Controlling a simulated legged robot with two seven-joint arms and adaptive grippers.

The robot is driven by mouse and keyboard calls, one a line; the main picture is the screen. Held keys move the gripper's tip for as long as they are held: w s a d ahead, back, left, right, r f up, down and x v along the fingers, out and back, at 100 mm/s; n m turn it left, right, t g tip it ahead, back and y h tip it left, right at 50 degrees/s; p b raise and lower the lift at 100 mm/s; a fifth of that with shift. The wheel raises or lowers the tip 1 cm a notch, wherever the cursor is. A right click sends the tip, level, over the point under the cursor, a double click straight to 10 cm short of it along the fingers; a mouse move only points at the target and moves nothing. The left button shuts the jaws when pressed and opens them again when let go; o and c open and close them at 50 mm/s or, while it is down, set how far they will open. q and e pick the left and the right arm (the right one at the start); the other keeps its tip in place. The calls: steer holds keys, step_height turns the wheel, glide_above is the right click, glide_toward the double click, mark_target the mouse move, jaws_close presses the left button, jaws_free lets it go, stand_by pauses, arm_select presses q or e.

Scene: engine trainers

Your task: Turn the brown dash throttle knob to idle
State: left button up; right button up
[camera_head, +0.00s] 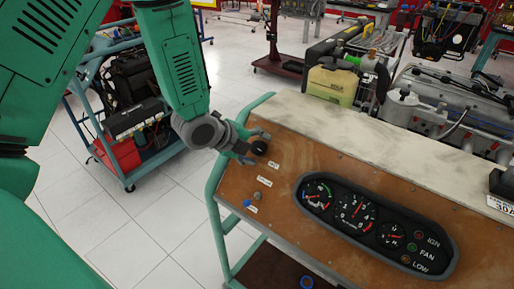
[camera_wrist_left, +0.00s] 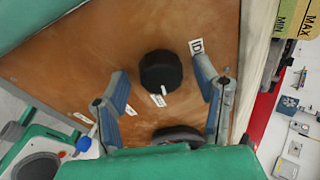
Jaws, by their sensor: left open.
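The throttle knob (camera_head: 258,147) is black and round, on the brown dash panel (camera_head: 285,235) near its upper left corner. In the left wrist view, the knob (camera_wrist_left: 160,70) has a white pointer mark aimed down at a small white label (camera_wrist_left: 158,100). A label partly reading "ID" (camera_wrist_left: 197,47) lies to the knob's upper right. My left gripper (camera_head: 254,146) is open at the knob. In the wrist view its fingers (camera_wrist_left: 161,78) stand on either side of the knob, with gaps between. My right gripper is not in view.
A gauge cluster (camera_head: 375,222) with warning lamps sits right of the knob. A small grey switch (camera_head: 257,196) and a blue one (camera_head: 247,204) are below it. A green frame rail (camera_head: 215,185) borders the panel's left. An engine with a yellowish tank (camera_head: 332,85) stands behind.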

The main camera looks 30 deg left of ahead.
arm_select(q)
steer(key=shift+d, duration=0.2)
steer(key=c, duration=1.1)
steer(key=shift+c, duration=0.2)
steer(key=shift+n, duration=0.4)
steer(key=n+t, duration=0.1)
steer(key=n, duration=0.3)
steer(key=shift+w+n, duration=0.1)
steer(key=shift+n, duration=0.2)
steer(key=n, duration=0.4)
steer(key=shift+n+t, duration=0.3)
steer(key=shift+n, duration=0.1)
steer(key=n+y, duration=0.1)
steer(key=n, duration=0.4)
steer(key=shift+a+n+t, duration=0.15)
steer(key=shift+n+t, duration=0.15)
steer(key=shift+n+y, duration=0.5)
steer(key=shift+n, duration=1.9)
